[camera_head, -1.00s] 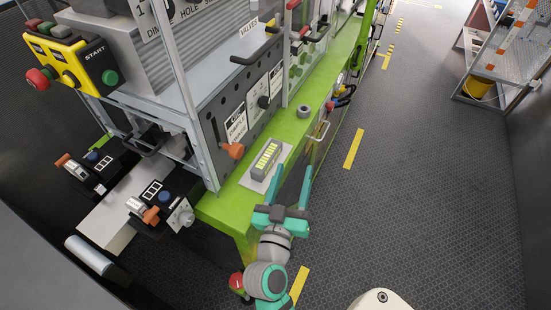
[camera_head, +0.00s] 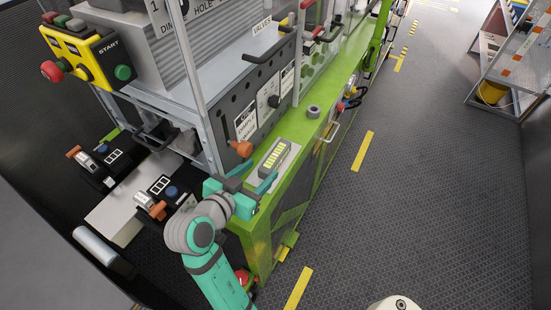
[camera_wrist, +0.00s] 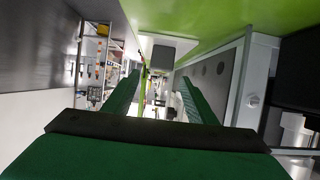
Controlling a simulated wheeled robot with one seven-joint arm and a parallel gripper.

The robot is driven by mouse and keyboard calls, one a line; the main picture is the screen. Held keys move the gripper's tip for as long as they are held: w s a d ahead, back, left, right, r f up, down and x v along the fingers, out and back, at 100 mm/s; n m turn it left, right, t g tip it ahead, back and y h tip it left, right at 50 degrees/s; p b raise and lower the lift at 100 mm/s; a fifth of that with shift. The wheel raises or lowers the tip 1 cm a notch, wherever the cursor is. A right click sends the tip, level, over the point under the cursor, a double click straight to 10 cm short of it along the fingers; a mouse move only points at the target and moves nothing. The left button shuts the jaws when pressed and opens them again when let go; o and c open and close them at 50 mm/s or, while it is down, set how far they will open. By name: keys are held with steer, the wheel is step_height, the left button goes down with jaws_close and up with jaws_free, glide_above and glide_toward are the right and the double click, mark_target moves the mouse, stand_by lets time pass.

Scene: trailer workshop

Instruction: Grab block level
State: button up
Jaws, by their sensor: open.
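The block level (camera_head: 273,158), a grey block with a row of yellow-green segments on top, lies on a pale plate (camera_head: 289,163) on the green bench. In the wrist view its grey end (camera_wrist: 173,50) shows ahead of the fingers, near the top of the picture. My gripper (camera_head: 255,177) is open and empty, at the near end of the block level. In the wrist view the two green fingers (camera_wrist: 158,82) are spread apart, with nothing between them. I cannot tell the exact gap to the block level.
A grey panel with an orange-handled lever (camera_head: 241,148) stands just left of the block level. A grey ring (camera_head: 313,112) sits farther along the green bench (camera_head: 328,96). Control boxes with orange handles (camera_head: 150,205) are at left. The floor at right is open.

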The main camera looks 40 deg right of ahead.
mark_target(271, 160)
steer(key=x, duration=1)
steer(key=shift+r, duration=0.2)
jaws_close()
